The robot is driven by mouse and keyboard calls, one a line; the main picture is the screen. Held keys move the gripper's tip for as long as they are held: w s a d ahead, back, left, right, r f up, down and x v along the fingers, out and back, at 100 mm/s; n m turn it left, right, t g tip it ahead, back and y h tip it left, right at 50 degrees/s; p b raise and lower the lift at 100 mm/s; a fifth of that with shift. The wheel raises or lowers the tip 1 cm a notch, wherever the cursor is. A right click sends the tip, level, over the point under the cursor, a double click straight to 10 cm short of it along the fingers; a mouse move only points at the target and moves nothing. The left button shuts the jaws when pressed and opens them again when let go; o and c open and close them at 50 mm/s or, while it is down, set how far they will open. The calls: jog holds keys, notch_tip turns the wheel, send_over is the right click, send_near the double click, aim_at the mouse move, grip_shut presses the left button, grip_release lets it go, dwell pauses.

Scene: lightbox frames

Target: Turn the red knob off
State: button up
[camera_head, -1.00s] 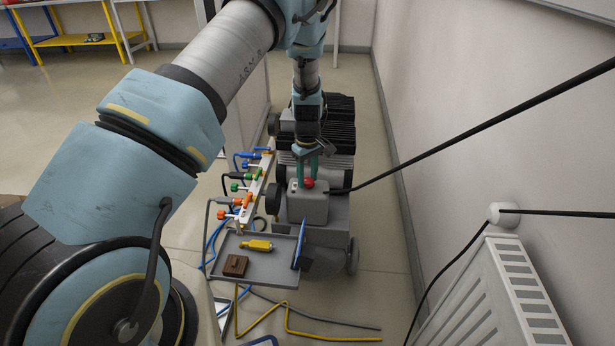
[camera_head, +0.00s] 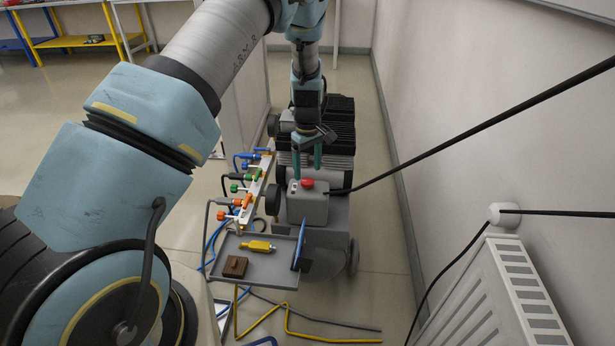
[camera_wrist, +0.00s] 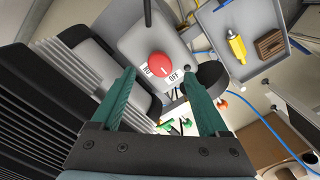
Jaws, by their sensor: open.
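The red knob (camera_head: 307,183) sits on top of a grey box (camera_head: 308,206) on the wheeled machine. In the wrist view the red knob (camera_wrist: 160,65) shows whole, with a pale mark on it and an "OFF" label beside it on the grey box (camera_wrist: 133,42). My gripper (camera_head: 307,174) has green fingers just above and behind the knob in the head view. In the wrist view my gripper (camera_wrist: 163,85) is open and empty, its fingertips spread either side of the knob's near edge. The knob is not held.
A grey tray (camera_head: 270,276) holds a yellow tool (camera_head: 258,246) and a brown block (camera_head: 235,266). A black cable (camera_head: 440,145) runs from the box to the right. Coloured valves (camera_head: 240,188) stand left of the box. A white radiator (camera_head: 500,285) is at the right.

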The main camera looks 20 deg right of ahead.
aim_at(308, 181)
notch_tip(308, 181, up, 7)
dwell(0.3)
jog(key=shift+f, duration=0.1)
